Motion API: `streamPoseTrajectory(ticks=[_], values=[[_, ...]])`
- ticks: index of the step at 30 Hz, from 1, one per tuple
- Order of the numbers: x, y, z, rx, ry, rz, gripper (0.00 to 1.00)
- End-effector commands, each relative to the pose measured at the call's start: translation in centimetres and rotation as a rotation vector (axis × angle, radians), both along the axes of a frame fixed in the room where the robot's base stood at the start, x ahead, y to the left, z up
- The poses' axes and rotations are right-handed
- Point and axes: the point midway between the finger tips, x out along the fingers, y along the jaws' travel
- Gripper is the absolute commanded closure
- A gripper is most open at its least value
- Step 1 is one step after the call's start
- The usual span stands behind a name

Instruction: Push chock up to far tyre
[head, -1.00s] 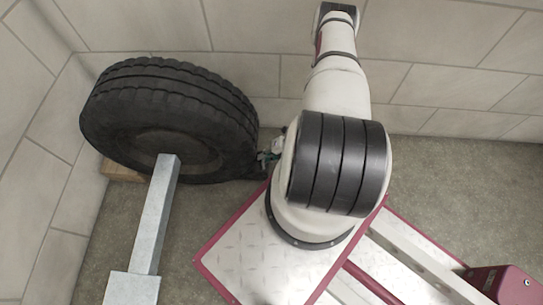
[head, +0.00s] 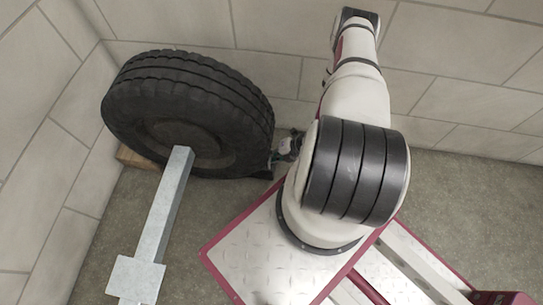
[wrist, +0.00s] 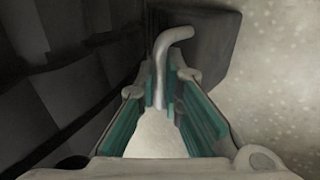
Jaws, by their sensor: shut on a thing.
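The far tyre (head: 190,105), black with a ribbed tread, stands at the left in the head view. Its tread also fills the left of the wrist view (wrist: 65,75). The chock (wrist: 208,48) is a dark block with a pale bent handle (wrist: 162,65), right beside the tread. In the head view the chock (head: 262,172) shows only as a dark bit low at the tyre's right side. I cannot tell whether chock and tyre touch. My gripper (wrist: 170,98) is shut on the chock's handle. In the head view my arm partly hides my gripper (head: 288,147).
A grey metal axle beam (head: 165,215) runs from the tyre toward the front. A wooden block (head: 136,158) lies at the tyre's left side. Tiled walls (head: 270,25) stand close behind and left. Bare floor (head: 470,190) lies to the right.

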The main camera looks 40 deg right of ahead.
Motion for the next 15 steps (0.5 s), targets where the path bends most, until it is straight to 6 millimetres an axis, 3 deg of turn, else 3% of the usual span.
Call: streamPoseTrajectory(ticks=[1,3,5,15], values=[[0.28,0.17,0.06,0.001,-0.004,0.000,1.00],[0.31,0.18,0.06,0.001,-0.004,0.000,0.81],[0.31,0.18,0.06,0.002,-0.005,0.000,0.69],[0.09,0.05,0.17,0.001,-0.002,0.000,0.69]])
